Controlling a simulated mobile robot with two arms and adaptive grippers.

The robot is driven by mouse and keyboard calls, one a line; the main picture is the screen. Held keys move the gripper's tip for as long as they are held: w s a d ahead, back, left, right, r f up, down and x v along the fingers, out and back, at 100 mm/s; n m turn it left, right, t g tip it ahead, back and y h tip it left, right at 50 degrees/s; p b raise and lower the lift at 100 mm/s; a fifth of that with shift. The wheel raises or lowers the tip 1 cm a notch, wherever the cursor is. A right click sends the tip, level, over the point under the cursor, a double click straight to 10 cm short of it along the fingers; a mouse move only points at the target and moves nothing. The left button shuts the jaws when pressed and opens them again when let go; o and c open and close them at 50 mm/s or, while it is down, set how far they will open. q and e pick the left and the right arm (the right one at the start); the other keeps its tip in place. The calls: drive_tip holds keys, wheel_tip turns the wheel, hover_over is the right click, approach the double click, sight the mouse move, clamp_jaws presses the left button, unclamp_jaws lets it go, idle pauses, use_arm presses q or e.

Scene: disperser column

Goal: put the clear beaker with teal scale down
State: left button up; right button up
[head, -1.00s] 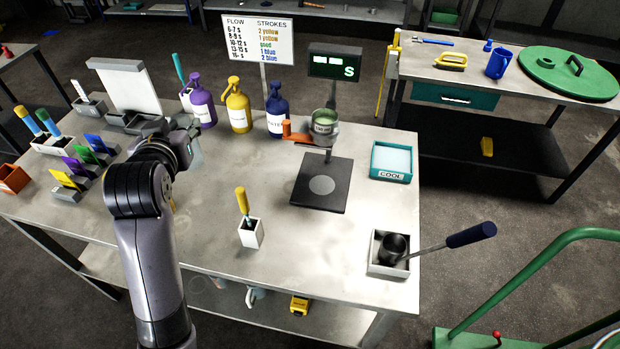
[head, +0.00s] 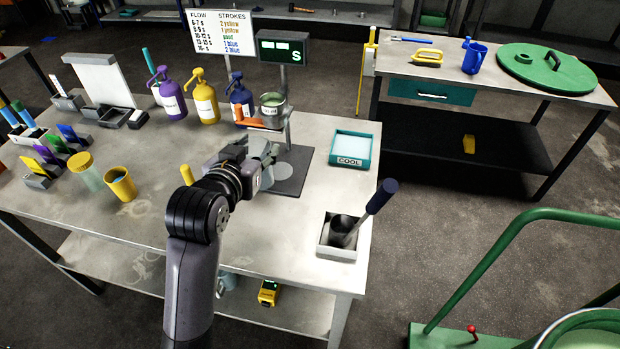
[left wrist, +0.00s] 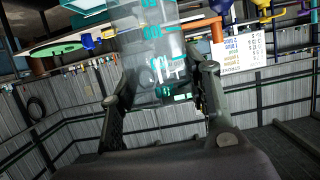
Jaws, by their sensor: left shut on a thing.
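My left gripper (head: 266,165) is over the middle of the table in the head view, at the left side of the black stand's base plate (head: 292,184). It is shut on the clear beaker with teal scale, which shows between the two fingers in the left wrist view (left wrist: 150,40). That view is upside down to the room. In the head view the beaker is see-through and mostly lost behind my gripper. I cannot tell whether its bottom touches anything. My right gripper is not in view.
A green-filled pot (head: 272,104) sits on the stand above the plate. A teal COOL tray (head: 350,162) and a box with a dark cup (head: 338,248) stand to the right. A yellow cup (head: 120,186) and a yellow-lidded jar (head: 90,178) stand left. Pump bottles (head: 204,106) line the back.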

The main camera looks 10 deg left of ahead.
use_arm(q)
wheel_tip(320, 180, down, 11)
drive_tip(key=s+a+b, duration=0.2)
drive_tip(key=w+p, duration=0.1)
drive_tip(key=w, duration=0.5)
drive_tip(key=w+f+p, duration=0.1)
drive_tip(key=w, duration=0.5)
drive_tip(key=w+d+p, duration=0.1)
drive_tip(key=w, duration=0.5)
drive_tip(key=shift+w+f, duration=0.1)
drive_tip(key=shift+f, duration=0.25)
drive_tip(key=shift+a+f, duration=0.1)
drive_tip(key=shift+f, duration=0.3)
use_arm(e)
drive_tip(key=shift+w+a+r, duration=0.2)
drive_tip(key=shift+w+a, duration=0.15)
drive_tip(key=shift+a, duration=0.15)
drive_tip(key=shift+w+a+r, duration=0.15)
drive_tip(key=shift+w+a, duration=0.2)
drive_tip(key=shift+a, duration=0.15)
use_arm(q)
drive_tip(key=o, duration=0.8)
drive_tip(key=shift+f, duration=0.15)
drive_tip(key=shift+c, duration=0.2)
drive_tip(key=o, duration=0.5)
drive_tip(key=shift+c, duration=0.2)
